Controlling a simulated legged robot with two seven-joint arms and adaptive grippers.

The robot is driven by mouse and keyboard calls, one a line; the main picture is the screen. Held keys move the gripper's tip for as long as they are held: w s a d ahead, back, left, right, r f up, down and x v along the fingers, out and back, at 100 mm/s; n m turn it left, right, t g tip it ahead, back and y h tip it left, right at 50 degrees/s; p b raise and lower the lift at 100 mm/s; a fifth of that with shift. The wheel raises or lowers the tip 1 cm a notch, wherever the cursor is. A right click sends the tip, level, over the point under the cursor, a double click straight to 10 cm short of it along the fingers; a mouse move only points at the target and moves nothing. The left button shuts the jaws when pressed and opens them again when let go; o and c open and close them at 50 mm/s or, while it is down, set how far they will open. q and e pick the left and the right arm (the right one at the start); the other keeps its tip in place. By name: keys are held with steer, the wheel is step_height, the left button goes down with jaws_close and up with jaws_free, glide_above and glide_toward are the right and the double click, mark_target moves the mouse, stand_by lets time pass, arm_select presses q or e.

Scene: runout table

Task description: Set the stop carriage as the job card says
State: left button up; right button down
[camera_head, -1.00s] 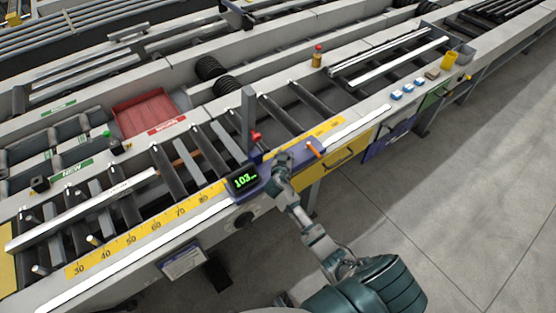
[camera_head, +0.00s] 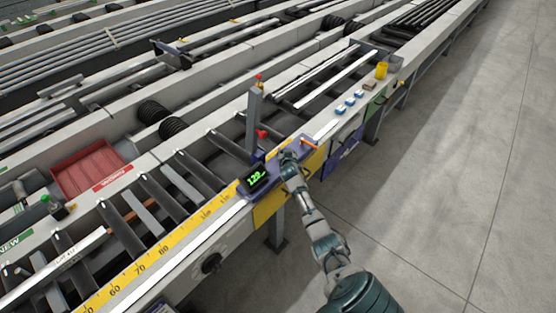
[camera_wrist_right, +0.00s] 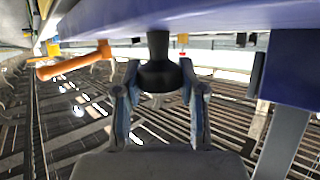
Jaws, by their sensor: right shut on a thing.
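The stop carriage (camera_head: 273,172) is a blue-purple block on the front rail, with an upright grey stop post (camera_head: 253,120) and a red knob (camera_head: 262,134). Its green display (camera_head: 256,178) reads about 129; the last characters are too small to tell. An orange lever (camera_head: 309,143) sticks out at its right end. My right gripper (camera_head: 288,158) is at the carriage's front side. In the right wrist view, its fingers (camera_wrist_right: 162,100) are on either side of a black knob (camera_wrist_right: 159,68) under the carriage, shut on it. My left gripper is out of view.
A yellow scale (camera_head: 150,258) runs along the front rail. Rollers (camera_head: 200,172) lie behind it. Small blue blocks (camera_head: 350,101), a yellow cup (camera_head: 381,71) and a grey cup (camera_head: 395,63) stand on the rail further right. A red tray (camera_head: 90,170) is at left. The floor at right is clear.

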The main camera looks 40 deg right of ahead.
steer(key=shift+d+r, duration=0.1)
steer(key=shift+d, duration=0.25)
steer(key=c, duration=0.7)
jaws_free()
steer(key=shift+a, duration=0.1)
steer(key=shift+s+a, duration=0.1)
steer(key=shift+s, duration=0.05)
steer(key=v, duration=1.1)
steer(key=shift+s+a, duration=0.1)
steer(key=shift+s, duration=0.05)
